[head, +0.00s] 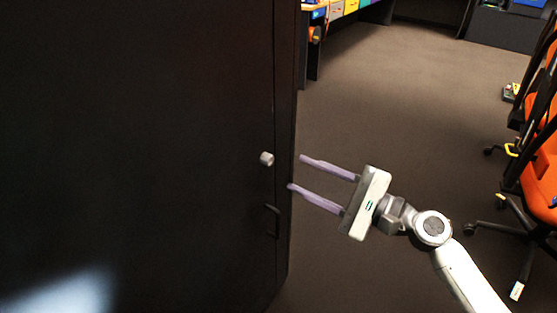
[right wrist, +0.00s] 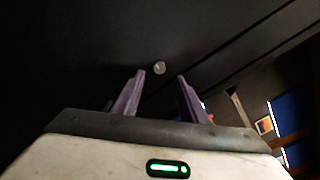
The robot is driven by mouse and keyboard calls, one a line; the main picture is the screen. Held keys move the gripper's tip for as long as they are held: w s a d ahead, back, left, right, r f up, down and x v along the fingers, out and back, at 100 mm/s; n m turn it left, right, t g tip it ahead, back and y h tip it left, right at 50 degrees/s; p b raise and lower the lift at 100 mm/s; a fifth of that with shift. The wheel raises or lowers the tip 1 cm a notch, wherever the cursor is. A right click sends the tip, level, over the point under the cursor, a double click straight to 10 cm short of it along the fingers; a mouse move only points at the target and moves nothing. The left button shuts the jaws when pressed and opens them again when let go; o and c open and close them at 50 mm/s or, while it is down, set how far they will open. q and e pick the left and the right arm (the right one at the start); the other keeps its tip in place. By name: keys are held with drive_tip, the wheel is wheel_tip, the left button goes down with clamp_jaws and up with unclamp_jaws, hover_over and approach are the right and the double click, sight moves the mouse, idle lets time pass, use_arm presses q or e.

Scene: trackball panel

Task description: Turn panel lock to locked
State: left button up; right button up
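The panel lock is a small light-grey round knob (head: 267,159) near the right edge of a tall black panel (head: 140,120). In the right wrist view the knob (right wrist: 159,68) lies ahead, between the lines of the two fingers and beyond their tips. My right gripper (head: 296,172) is open and empty, with its purple fingers pointing left toward the panel. Its fingertips are just right of the knob in the head view and apart from it. They also show in the right wrist view (right wrist: 160,76). My left gripper is not in view. The lock's turn position is too small to tell.
A dark handle (head: 272,220) sits below the knob on the panel. Orange chairs (head: 545,170) stand at the right. A desk with coloured drawers (head: 340,10) is at the back. The brown floor (head: 410,100) between is clear.

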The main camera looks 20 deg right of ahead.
sight(271, 161)
drive_tip(key=p+x, duration=0.1)
drive_tip(key=x, duration=0.6)
drive_tip(key=shift+w+a, duration=0.1)
drive_tip(key=shift+w, duration=0.05)
clamp_jaws()
